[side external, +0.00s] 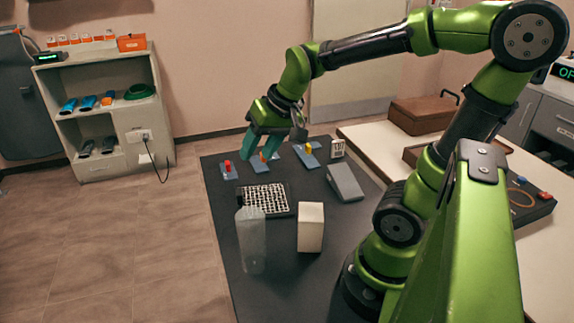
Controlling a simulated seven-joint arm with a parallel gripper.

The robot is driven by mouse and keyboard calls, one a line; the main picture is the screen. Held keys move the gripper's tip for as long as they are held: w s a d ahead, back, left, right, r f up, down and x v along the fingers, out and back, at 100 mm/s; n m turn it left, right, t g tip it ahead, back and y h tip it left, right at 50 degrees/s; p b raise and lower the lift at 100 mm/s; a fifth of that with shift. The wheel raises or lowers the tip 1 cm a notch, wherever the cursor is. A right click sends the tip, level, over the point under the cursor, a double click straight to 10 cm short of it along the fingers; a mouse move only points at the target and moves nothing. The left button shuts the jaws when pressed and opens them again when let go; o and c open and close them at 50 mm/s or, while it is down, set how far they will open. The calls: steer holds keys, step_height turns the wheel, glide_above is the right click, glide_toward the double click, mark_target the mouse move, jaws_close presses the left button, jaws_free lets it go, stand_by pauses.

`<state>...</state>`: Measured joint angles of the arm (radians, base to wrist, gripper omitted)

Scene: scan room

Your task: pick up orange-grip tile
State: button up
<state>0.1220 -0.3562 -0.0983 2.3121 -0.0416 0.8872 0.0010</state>
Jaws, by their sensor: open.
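The orange-grip tile (257,166) is a flat blue tile with an orange knob, lying on the dark mat (230,273) toward its far edge. My gripper (261,147) points down over it with its two teal fingers apart. The fingers partly hide the tile and its knob. I cannot tell whether the fingertips are beside the knob or still above it.
A red-knob tile (228,170) lies to the left and a yellow-knob tile (307,154) to the right.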

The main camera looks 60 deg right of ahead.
steer(key=w+d+f+m+g+h, duration=0.1)
steer(key=w+d+f, duration=0.15)
steer(key=d, duration=0.55)
steer(key=w+d+f+m+h, duration=0.1)
steer(key=w+d+h, duration=0.1)
steer(key=w+d, duration=0.35)
steer(key=w+d+f+m+g+h, duration=0.1)
steer(key=w+d+f, duration=0.1)
steer(key=d, duration=0.7)
steer(key=x, duration=0.9)
steer(key=shift+w+d+f, duration=0.1)
steer(key=shift+w+f, duration=0.15)
steer(key=shift+f, duration=0.1)
steer(key=shift+w+x, duration=0.15)
steer(key=shift+x, duration=1.4)
steer(key=shift+w+x, duration=0.15)
steer(key=shift+x, duration=1.4)
steer(key=shift+d+r, duration=0.1)
jaws_close()
